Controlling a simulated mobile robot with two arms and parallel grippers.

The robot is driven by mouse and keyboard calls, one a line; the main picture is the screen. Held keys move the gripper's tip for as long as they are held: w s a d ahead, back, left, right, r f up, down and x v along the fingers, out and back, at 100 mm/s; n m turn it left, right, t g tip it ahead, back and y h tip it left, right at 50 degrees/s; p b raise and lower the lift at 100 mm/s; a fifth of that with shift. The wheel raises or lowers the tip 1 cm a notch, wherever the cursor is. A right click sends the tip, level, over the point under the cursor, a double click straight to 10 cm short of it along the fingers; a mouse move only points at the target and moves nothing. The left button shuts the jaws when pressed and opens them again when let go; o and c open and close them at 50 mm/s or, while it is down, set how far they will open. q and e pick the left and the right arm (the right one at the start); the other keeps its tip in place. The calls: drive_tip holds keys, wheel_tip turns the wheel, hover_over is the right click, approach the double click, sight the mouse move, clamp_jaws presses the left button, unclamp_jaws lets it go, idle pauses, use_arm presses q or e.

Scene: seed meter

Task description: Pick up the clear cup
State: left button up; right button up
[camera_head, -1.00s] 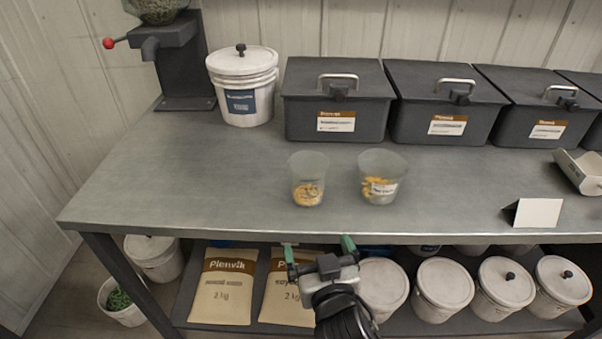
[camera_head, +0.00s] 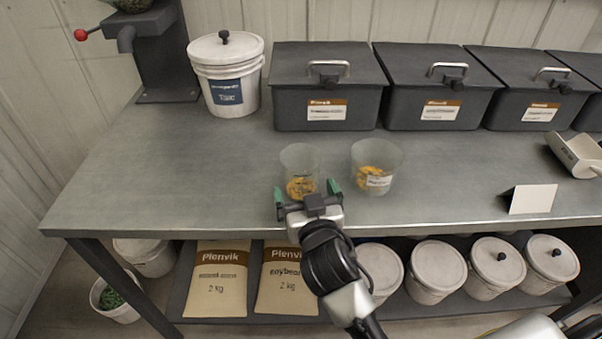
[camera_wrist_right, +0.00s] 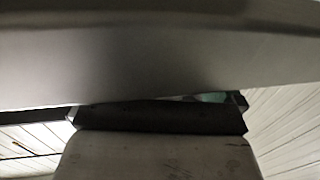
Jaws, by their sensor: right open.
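Two clear cups with yellow-orange contents stand upright on the grey metal table (camera_head: 200,195). The left clear cup (camera_head: 300,160) is near the table's front edge. The right clear cup (camera_head: 378,158) has a white label and stands a little to its right. My right gripper (camera_head: 306,189) is open, with its green fingertips apart at either side of the left cup's lower part in the head view. Whether the cup is between the fingers or still beyond them I cannot tell. In the right wrist view the cups cannot be made out. My left gripper is not in view.
A white Talc bucket (camera_head: 227,90) and several dark lidded bins (camera_head: 325,100) stand behind the cups. The table left of the cups is clear. Bags and buckets fill the lower shelf.

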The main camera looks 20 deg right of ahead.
sight(306, 189)
drive_tip(key=w, duration=0.3)
drive_tip(key=shift+w+d, duration=0.25)
drive_tip(key=shift+w, duration=0.1)
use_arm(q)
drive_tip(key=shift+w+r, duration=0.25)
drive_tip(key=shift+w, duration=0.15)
use_arm(e)
drive_tip(key=c, duration=0.8)
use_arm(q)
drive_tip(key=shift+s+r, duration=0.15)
